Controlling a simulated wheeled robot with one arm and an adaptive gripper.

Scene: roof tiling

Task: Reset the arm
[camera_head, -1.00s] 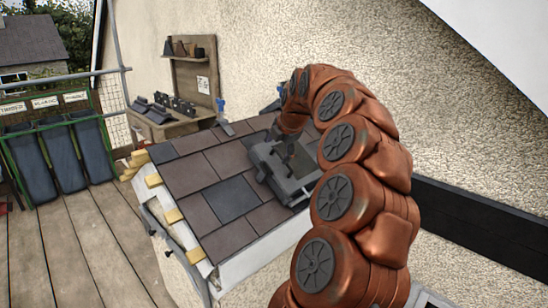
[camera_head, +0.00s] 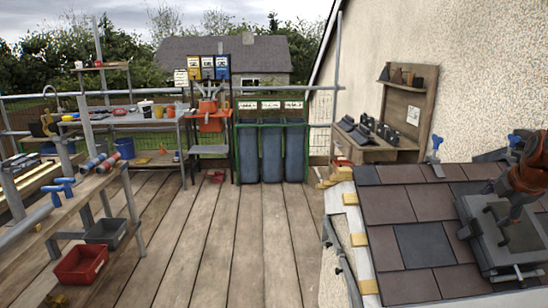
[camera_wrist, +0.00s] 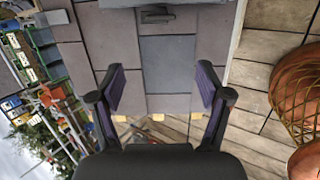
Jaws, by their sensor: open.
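My gripper (camera_wrist: 160,110) is open and empty in the wrist view, its two dark fingers with purple pads spread wide apart. Beyond the fingers lies the tiled roof (camera_wrist: 120,40), with its lower edge and several yellow wooden batten ends (camera_wrist: 155,117). In the head view the tiled roof (camera_head: 398,205) is at the right, with one dark blue-grey tile (camera_head: 424,245) among brown ones. My copper arm enters at the right edge of the head view, above a grey box-like tray (camera_head: 490,245) on the roof. My fingertips are not clearly visible there.
A wooden bench (camera_head: 370,150) with dark parts stands behind the roof against the wall. Several blue bins (camera_head: 272,155) stand at the back. A workbench with a red bin (camera_head: 82,264) and a dark bin (camera_head: 107,231) is at the left. The plank deck (camera_head: 220,240) between is clear.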

